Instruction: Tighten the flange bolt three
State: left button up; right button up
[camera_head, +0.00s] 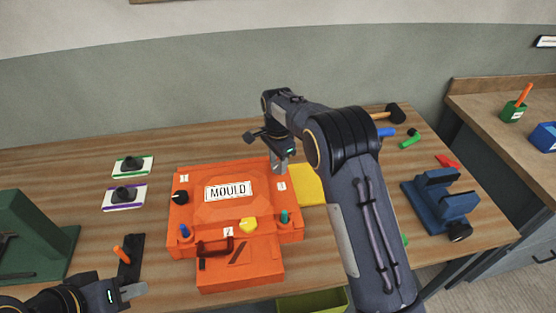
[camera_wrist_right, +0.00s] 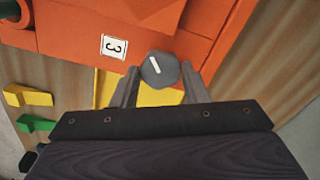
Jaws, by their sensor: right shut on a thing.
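The orange mould (camera_head: 230,210) with its MOULD label lies on the wooden bench. In the right wrist view a dark grey round bolt head (camera_wrist_right: 160,69) with a white line sits at the mould's edge, beside the number 3 label (camera_wrist_right: 114,47). My right gripper (camera_wrist_right: 158,88) is shut on this bolt, one finger on each side. In the head view the right gripper (camera_head: 280,165) is at the mould's back right corner and hides the bolt. My left gripper (camera_head: 133,291) is low at the left, away from the mould; its jaw opening is unclear.
A black knob (camera_head: 180,197), a blue knob (camera_head: 185,231), a yellow knob (camera_head: 248,225) and a teal knob (camera_head: 284,216) are on the mould. A yellow block (camera_head: 310,186) lies right of it. A blue stand (camera_head: 440,200) is further right. Two cards (camera_head: 125,197) (camera_head: 132,167) lie left.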

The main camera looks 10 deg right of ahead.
aim_at(278, 164)
jog(key=m, duration=0.5)
jog(key=shift+w+r+m+p, duration=0.1)
jog(key=shift+m+p, duration=0.2)
jog(key=shift+m, duration=0.1)
dwell(0.4)
jog(key=o, duration=1)
jog(key=shift+c, duration=0.2)
notch_tip(278, 164, up, 7)
jog(key=shift+r+b, duration=0.1)
jog(key=shift+b, duration=0.5)
jog(key=shift+r, duration=0.25)
